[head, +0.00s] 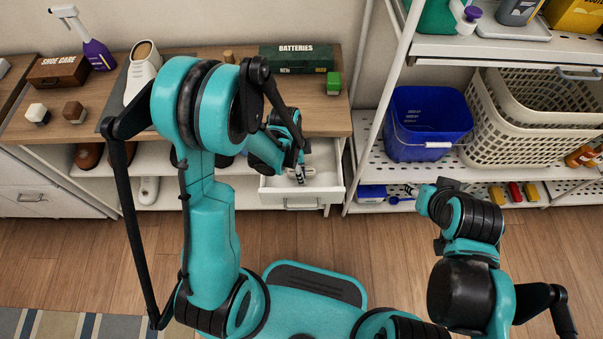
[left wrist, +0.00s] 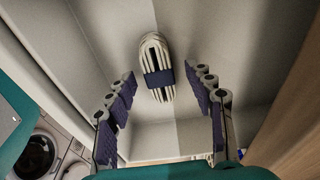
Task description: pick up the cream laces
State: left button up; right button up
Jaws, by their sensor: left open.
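The cream laces (left wrist: 155,68) are a folded bundle with a dark band around the middle. In the left wrist view they lie on the floor of a pale drawer, beyond my fingertips. My left gripper (left wrist: 163,92) is open, its two ridged fingers spread to either side of the view with nothing between them. In the head view my left gripper (head: 299,172) reaches down into the open white drawer (head: 282,198); the laces are not clear there.
The wooden top carries a green batteries box (head: 296,58), a small green block (head: 333,84), a white shoe (head: 143,70) and a shoe care box (head: 59,70). A perforated shelf at right holds a blue bucket (head: 427,125) and cream baskets (head: 524,125). The drawer walls are close.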

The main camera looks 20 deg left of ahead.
pick_arm(q)
jog(key=c, duration=1)
jog(key=shift+r, duration=0.1)
